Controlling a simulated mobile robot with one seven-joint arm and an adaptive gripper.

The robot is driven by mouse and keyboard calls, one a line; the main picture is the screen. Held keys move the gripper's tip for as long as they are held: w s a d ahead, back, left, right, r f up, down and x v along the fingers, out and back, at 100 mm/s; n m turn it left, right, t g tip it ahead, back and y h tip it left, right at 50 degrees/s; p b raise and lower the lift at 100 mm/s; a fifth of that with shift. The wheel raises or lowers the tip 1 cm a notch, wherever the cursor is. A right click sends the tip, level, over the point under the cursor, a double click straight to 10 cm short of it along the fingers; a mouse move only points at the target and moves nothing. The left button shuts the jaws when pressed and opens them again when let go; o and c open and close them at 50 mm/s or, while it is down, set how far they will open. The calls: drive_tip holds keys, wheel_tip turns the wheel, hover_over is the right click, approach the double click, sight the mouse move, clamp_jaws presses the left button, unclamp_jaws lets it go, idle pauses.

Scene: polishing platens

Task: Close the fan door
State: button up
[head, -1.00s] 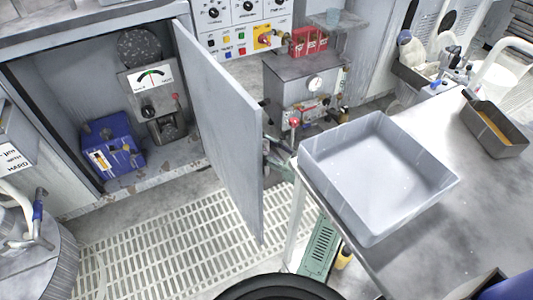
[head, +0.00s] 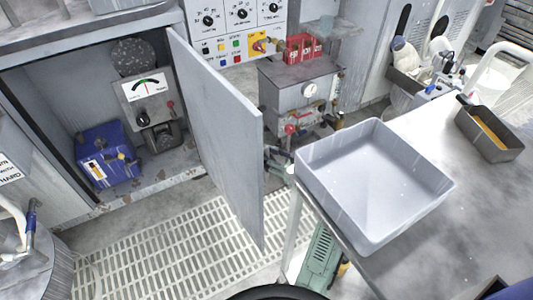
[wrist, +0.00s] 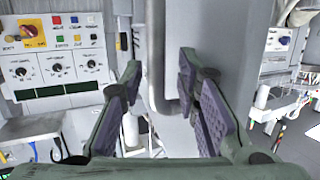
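The fan door (head: 215,135) is a plain grey panel standing wide open, hinged at the right side of the cabinet opening in the head view. No handle shows on its visible face. My gripper (wrist: 160,95) is open in the wrist view, its two green fingers with dark pads spread apart. A grey panel (wrist: 210,35), perhaps the door, stands beyond the fingers, partly hidden by the right one. I cannot tell whether it is touched. I cannot clearly make out my gripper in the head view.
The open cabinet holds a blue box (head: 108,155) and a gauge unit (head: 147,90). A grey basin (head: 375,240) on a bench and a machine with a dial (head: 290,85) stand right of the door. Grated floor (head: 165,250) lies clear before the cabinet. The wrist view shows the control panel (wrist: 50,60) upside down.

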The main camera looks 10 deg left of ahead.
drive_tip(key=s+f+b+v, duration=0.1)
drive_tip(key=f+b+v, duration=0.1)
drive_tip(key=v, duration=0.9)
drive_tip(key=shift+s+d, duration=0.25)
drive_tip(key=shift+s, duration=0.05)
idle(0.3)
drive_tip(key=shift+r, duration=0.1)
drive_tip(key=shift+c, duration=0.3)
